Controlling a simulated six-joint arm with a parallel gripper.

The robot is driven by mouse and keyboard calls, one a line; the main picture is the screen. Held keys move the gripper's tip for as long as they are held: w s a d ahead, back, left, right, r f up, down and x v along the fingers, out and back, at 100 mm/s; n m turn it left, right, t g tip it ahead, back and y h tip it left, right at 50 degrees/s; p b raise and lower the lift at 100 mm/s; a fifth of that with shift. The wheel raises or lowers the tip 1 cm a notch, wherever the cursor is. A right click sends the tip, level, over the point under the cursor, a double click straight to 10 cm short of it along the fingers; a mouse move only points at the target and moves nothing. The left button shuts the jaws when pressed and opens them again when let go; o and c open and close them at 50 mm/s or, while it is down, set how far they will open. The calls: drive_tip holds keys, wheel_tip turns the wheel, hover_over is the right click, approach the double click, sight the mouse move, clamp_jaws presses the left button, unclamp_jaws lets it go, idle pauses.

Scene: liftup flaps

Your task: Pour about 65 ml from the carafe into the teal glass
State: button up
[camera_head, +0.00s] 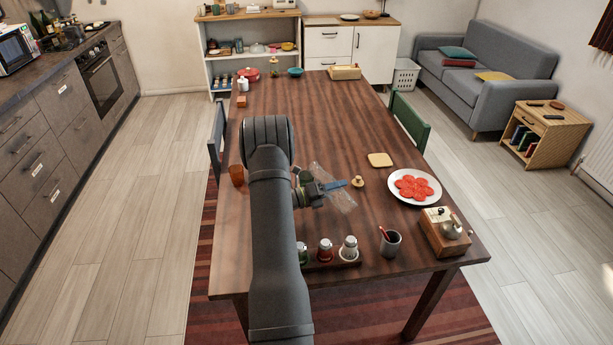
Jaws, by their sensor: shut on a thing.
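My gripper (336,185) is over the middle of the wooden table (340,120), right of my dark arm. It is shut on a clear, see-through carafe (343,201). The carafe looks tilted, its long axis running from upper left to lower right; its liquid level and which end is the mouth are too small to tell. I cannot make out a teal glass; my arm hides part of the table. An amber cup (236,175) stands at the left edge. A teal bowl (295,72) is at the far end.
In front are a shaker rack (347,262), a grey cup (390,243) and a wooden box (446,234). The far middle table is clear.

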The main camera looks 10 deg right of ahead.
drive_tip(key=shift+s+r+n, duration=0.1)
drive_tip(key=shift+r+n, duration=0.1)
drive_tip(key=shift+n, duration=0.4)
drive_tip(key=shift+r+n+h, duration=0.3)
drive_tip(key=shift+w+a+r+n+t+h, duration=0.1)
drive_tip(key=shift+w+r+n+t+h, duration=0.1)
drive_tip(key=shift+r+n, duration=0.2)
drive_tip(key=shift+w+a+r+n+t+h, duration=0.1)
drive_tip(key=shift+w+r+n+t, duration=0.1)
drive_tip(key=shift+r+n, duration=0.2)
idle(0.5)
drive_tip(key=shift+s+d+r, duration=0.15)
drive_tip(key=shift+s+d, duration=0.1)
drive_tip(key=shift+s, duration=0.15)
idle(0.4)
drive_tip(key=shift+r+n, duration=0.3)
drive_tip(key=shift+n, duration=0.2)
idle(1.6)
drive_tip(key=f+m, duration=0.2)
drive_tip(key=s+f+m, duration=0.1)
drive_tip(key=shift+d+f+g+y, duration=0.15)
drive_tip(key=shift+d+g+y, duration=0.15)
drive_tip(key=shift+g+y, duration=0.1)
drive_tip(key=shift+w+a+f+m+y, duration=0.1)
drive_tip(key=shift+w+m+y, duration=0.15)
drive_tip(key=shift+m, duration=0.65)
drive_tip(key=shift+w+a+m+y, duration=0.1)
drive_tip(key=shift+m+y, duration=0.25)
drive_tip(key=shift+m, duration=0.15)
drive_tip(key=shift+r, duration=0.2)
